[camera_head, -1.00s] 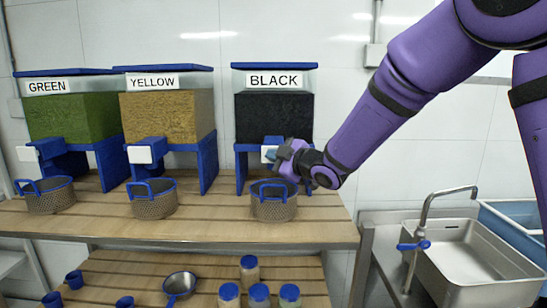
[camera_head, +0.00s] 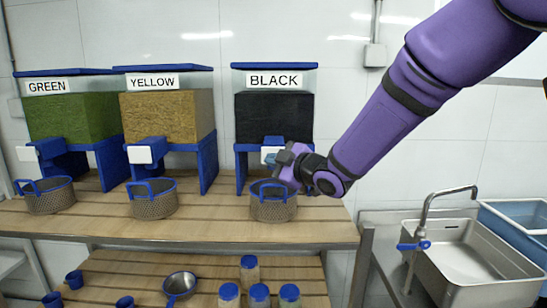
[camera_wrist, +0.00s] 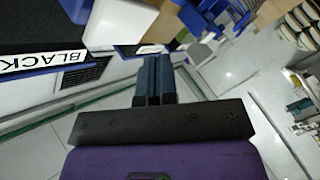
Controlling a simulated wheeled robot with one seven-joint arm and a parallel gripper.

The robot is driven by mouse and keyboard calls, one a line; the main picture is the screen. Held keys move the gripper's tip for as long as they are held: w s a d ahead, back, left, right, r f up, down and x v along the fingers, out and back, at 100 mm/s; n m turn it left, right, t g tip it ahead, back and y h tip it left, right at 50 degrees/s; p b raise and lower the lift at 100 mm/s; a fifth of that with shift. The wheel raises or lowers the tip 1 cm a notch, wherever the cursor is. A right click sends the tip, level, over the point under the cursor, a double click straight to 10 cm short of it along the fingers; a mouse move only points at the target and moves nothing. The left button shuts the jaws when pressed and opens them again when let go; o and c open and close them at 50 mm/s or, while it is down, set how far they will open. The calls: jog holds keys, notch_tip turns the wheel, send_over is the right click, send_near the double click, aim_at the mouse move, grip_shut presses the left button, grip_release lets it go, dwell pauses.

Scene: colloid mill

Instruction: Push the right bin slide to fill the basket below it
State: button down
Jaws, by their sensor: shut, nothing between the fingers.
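The right bin (camera_head: 273,118) is labelled BLACK and holds dark material; its label (camera_wrist: 42,62) shows at the left of the wrist view. Its slide, a white plate under a blue housing (camera_head: 274,141), is mostly hidden behind my gripper (camera_head: 271,158). In the wrist view a white block (camera_wrist: 118,20), which looks like the slide's plate, lies just beyond and left of my gripper's (camera_wrist: 153,75) blue fingers. The fingers are together and empty; I cannot tell if they touch the plate. The mesh basket (camera_head: 273,208) with blue handles stands on the shelf below; its contents are hidden.
The GREEN bin (camera_head: 72,117) and YELLOW bin (camera_head: 166,116) stand to the left, with a basket (camera_head: 50,200) and another basket (camera_head: 153,204) in front. A lower shelf holds jars (camera_head: 258,294) and a pan (camera_head: 180,283). A sink (camera_head: 470,260) is at right.

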jog(key=s, duration=0.3)
jog(key=shift+s, duration=0.2)
dwell(0.6)
jog(key=s+d+r+m+h, duration=0.2)
jog(key=s+d+m+h, duration=0.3)
jog(key=d, duration=0.5)
jog(key=s+d+r+m+h, duration=0.2)
jog(key=s+d+m+h, duration=0.3)
jog(key=d, duration=0.6)
jog(key=s+d+f+m+g+h, duration=0.1)
jog(key=s+d+m+g, duration=0.2)
jog(key=s, duration=0.8)
jog(key=s+d+f+m+g+h, duration=0.1)
jog(key=s+d+m+g, duration=0.3)
jog(key=s, duration=0.7)
jog(key=shift+d+f+m, duration=0.35)
jog(key=shift+d+m, duration=0.1)
jog(key=shift+m, duration=0.35)
jog(key=shift+s, duration=0.1)
